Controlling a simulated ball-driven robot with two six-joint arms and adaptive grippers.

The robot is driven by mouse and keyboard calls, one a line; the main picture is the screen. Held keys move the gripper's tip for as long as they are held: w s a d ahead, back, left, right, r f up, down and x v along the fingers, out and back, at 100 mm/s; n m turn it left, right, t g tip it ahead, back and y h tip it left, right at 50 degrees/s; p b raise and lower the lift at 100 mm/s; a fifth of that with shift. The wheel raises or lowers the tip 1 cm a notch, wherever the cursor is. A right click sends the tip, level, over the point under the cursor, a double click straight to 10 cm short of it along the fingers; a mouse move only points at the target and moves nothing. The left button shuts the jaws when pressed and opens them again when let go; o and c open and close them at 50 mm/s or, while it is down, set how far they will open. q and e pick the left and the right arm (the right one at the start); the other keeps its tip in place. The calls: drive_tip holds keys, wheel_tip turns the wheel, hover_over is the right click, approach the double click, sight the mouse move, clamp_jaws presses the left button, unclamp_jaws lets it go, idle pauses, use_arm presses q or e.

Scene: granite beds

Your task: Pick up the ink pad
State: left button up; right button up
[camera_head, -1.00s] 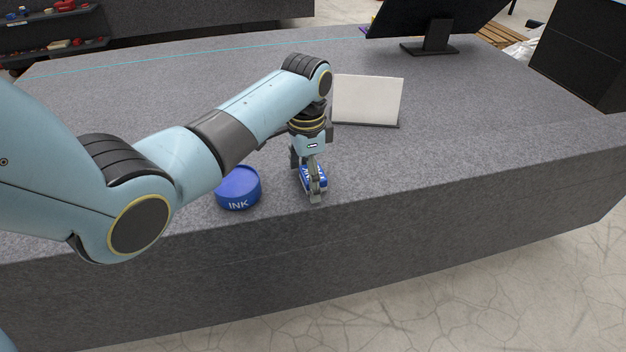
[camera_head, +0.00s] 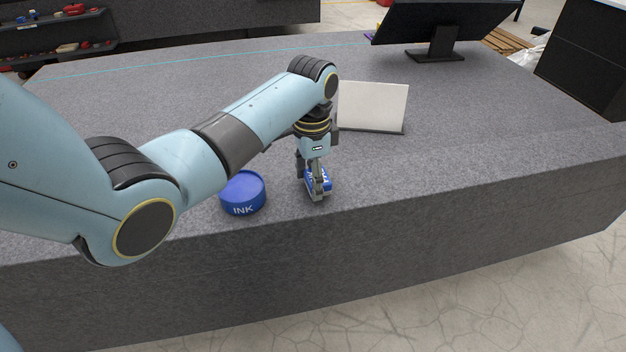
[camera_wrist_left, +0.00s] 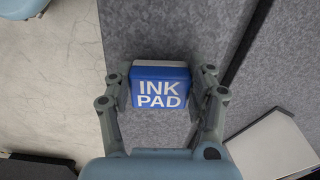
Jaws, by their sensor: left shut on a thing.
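The ink pad (camera_wrist_left: 160,88) is a blue box with white letters and a pale far edge. In the head view the ink pad (camera_head: 327,180) shows partly behind the fingers of my left gripper (camera_head: 319,190). In the left wrist view my left gripper (camera_wrist_left: 162,90) has one finger on each side of the pad and is shut on it. The pad is at the granite top near its front edge; I cannot tell whether it still touches the surface. My right gripper is not in view.
A round blue ink tin (camera_head: 243,193) stands left of the gripper, close by. A white panel on a dark base (camera_head: 373,106) stands behind it, and a black monitor (camera_head: 440,30) farther back. The granite bed (camera_head: 450,145) is clear to the right; its front edge is near.

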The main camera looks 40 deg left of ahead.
use_arm(q)
drive_tip(key=r, duration=0.1)
drive_tip(key=r+p, duration=0.1)
drive_tip(key=r, duration=0.1)
drive_tip(key=d+r, duration=0.1)
drive_tip(key=shift+s+r+p, duration=0.15)
drive_tip(key=shift+s+p, duration=0.15)
drive_tip(key=shift+s, duration=0.05)
drive_tip(key=s+d+r+p, duration=0.2)
drive_tip(key=s+d+r, duration=0.4)
drive_tip(key=s+d, duration=0.1)
drive_tip(key=shift+d, duration=0.35)
